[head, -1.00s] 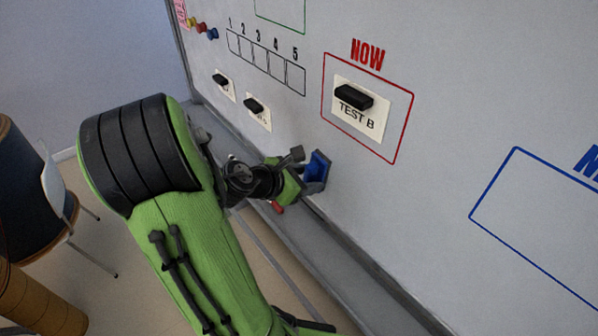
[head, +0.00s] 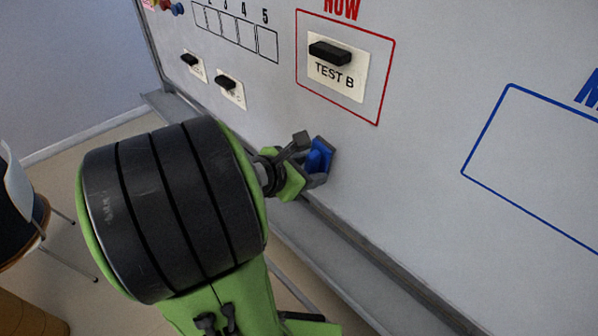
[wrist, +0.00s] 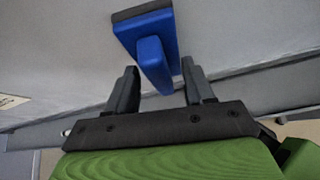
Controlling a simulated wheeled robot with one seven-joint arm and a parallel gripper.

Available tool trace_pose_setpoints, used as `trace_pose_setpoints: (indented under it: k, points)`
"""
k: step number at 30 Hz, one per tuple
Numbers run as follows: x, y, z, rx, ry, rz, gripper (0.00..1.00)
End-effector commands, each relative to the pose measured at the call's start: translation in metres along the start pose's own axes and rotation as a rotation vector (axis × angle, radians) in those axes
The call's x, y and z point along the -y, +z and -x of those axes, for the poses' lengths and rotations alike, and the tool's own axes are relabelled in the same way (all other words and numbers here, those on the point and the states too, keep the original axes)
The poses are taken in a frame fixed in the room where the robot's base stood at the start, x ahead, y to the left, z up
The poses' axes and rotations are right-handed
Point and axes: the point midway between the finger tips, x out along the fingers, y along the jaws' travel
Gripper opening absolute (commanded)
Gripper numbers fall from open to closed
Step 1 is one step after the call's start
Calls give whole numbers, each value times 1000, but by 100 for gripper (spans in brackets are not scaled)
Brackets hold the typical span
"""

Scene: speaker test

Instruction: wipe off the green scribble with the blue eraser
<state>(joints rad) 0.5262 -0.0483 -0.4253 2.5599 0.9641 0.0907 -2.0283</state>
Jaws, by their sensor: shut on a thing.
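The blue eraser (head: 320,157) is at the whiteboard's lower part, just above the ledge. In the wrist view the eraser (wrist: 146,34) shows a blue back, a raised blue grip and a dark pad on the far side. My gripper (head: 309,160) is shut on the eraser's grip, with one dark finger on each side of it in the wrist view (wrist: 160,75). The pad is close to the whiteboard (head: 425,110); I cannot tell whether it touches. No green scribble shows in either view.
A card marked TEST B (head: 338,72) with a black magnet sits in a red frame. Two smaller cards (head: 231,92) with magnets are to its left. A blue frame (head: 488,130) is at right. The ledge (head: 350,262) runs below. A chair (head: 20,195) stands at left.

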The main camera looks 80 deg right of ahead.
Motion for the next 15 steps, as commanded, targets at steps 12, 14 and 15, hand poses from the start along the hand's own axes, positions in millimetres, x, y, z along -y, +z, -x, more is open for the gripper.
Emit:
trace_pose_setpoints:
  k: [12,14,15]
  points:
    - [30,4,-1,-2,2,-5,28]
    - [35,5,-1,-2,2,-4,28]
    - [38,7,-1,-1,1,-4,28]
